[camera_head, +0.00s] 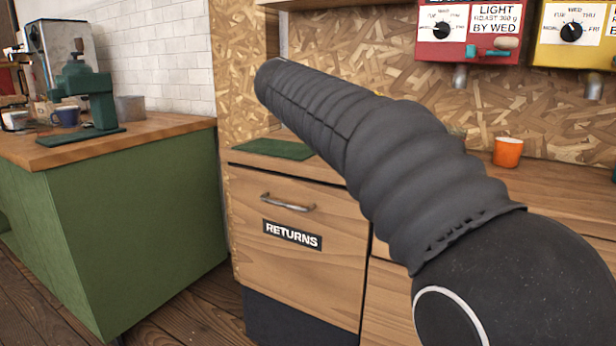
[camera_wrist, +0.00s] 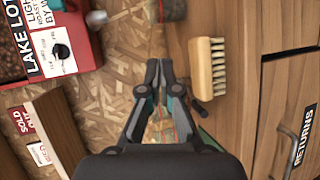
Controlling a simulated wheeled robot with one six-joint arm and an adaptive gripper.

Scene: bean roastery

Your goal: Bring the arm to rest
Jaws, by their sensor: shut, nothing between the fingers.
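My gripper (camera_wrist: 160,72) shows in the wrist view, with its fingertips together and nothing between them. It hangs in front of the chipboard wall and the wooden counter, apart from the brush beside it. In the head view my dark, ribbed arm stretches from the lower right to the upper middle. The gripper itself cannot be seen there.
A wooden brush (camera_wrist: 203,68) lies on the counter (camera_wrist: 238,22). The head view shows a RETURNS drawer (camera_head: 330,275), a green mat (camera_head: 262,149), an orange cup (camera_head: 508,152), a red dispenser (camera_head: 470,50) and a yellow one (camera_head: 560,52). A green cabinet (camera_head: 140,225) stands left.

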